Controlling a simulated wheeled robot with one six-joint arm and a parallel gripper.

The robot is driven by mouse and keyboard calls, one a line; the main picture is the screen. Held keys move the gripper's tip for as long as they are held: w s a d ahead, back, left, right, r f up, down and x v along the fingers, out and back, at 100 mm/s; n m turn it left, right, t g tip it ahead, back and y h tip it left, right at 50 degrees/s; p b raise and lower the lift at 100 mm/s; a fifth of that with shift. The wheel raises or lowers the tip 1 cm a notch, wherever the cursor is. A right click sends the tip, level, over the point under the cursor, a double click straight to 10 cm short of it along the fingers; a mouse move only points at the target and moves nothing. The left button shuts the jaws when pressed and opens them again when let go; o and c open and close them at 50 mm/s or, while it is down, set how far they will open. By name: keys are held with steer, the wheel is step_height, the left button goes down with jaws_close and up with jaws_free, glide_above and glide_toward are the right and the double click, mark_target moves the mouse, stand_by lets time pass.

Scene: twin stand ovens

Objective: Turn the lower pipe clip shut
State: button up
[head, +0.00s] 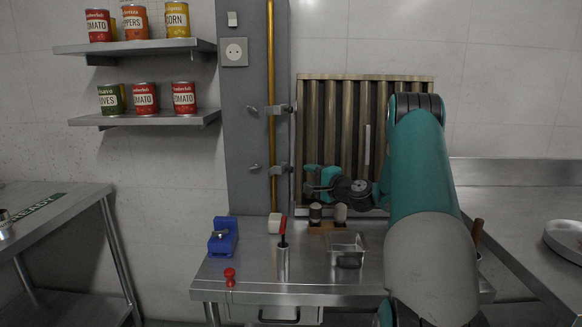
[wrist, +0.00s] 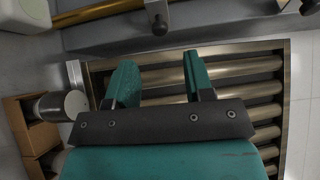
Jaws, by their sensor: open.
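The lower pipe clip (head: 280,170) sits on the brass pipe (head: 271,100) at the grey column, below the upper pipe clip (head: 278,109). A small dark knob sticks out at its left. My gripper (head: 311,178) is open and empty, to the right of the lower clip at about its height, with a gap between. In the wrist view a dark knob on a grey stem (wrist: 159,22), seemingly part of the lower clip, lies beyond my two teal fingers (wrist: 160,72), apart from them. I cannot tell how far the clip is turned.
A slatted metal filter panel (head: 345,130) stands behind my gripper. Shelves with cans hang at left.

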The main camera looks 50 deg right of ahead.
mark_target(292, 170)
steer(key=w, duration=0.3)
steer(key=w+p, duration=0.1)
steer(key=w, duration=0.4)
steer(key=shift+w+d+p, duration=0.35)
steer(key=shift+w+d, duration=0.05)
jaws_close()
